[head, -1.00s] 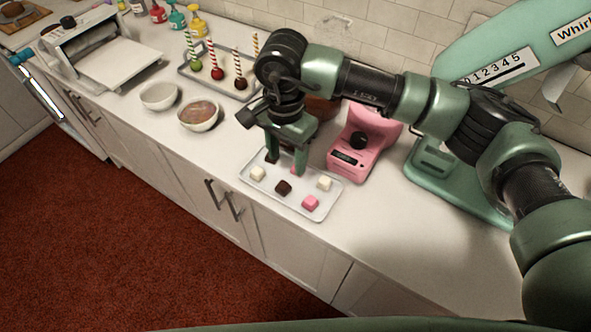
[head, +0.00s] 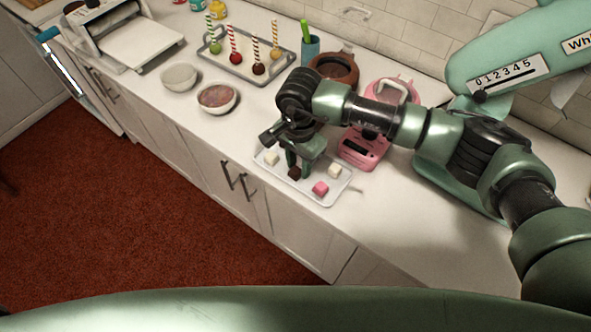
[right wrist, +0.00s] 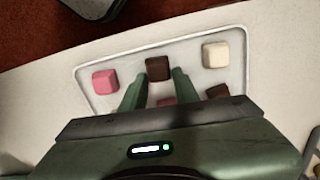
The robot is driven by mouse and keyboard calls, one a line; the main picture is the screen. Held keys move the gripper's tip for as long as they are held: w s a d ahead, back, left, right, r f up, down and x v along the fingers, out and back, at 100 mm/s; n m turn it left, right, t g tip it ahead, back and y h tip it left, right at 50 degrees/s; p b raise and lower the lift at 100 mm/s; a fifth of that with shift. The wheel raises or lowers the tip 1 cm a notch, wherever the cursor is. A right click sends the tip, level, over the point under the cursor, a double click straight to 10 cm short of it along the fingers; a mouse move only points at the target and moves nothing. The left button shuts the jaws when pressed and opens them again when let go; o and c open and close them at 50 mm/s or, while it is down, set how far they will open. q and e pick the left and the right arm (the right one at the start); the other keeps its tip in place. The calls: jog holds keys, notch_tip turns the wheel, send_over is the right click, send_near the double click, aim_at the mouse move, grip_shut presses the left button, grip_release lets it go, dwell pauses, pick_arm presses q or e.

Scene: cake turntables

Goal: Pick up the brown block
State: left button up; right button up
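The brown block (head: 295,173) is a small dark cube on a white tray (head: 327,202). In the right wrist view the brown block (right wrist: 158,68) shows at the tips of my right gripper (right wrist: 160,75), with one finger to each side. The fingers look open, with a small gap beside the block. In the head view my right gripper (head: 298,164) points down over the tray, right at this block. Whether the fingers touch it I cannot tell. My left gripper is not in view.
The tray also holds a pink block (head: 320,188), cream blocks (head: 334,170) and, in the right wrist view, another dark block (right wrist: 217,91) and a pink one (right wrist: 166,102) under the gripper. A pink scale (head: 362,150) stands close behind. The counter right of the tray is clear.

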grip_shut()
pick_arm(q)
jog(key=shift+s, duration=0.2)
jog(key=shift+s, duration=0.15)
pick_arm(e)
jog(key=shift+r, duration=0.1)
jog(key=shift+r, duration=0.2)
pick_arm(q)
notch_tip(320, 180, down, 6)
jog(key=b, duration=0.5)
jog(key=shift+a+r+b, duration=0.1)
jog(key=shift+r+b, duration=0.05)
jog(key=shift+b, duration=0.2)
pick_arm(e)
notch_tip(320, 180, up, 20)
jog(key=shift+f, duration=0.25)
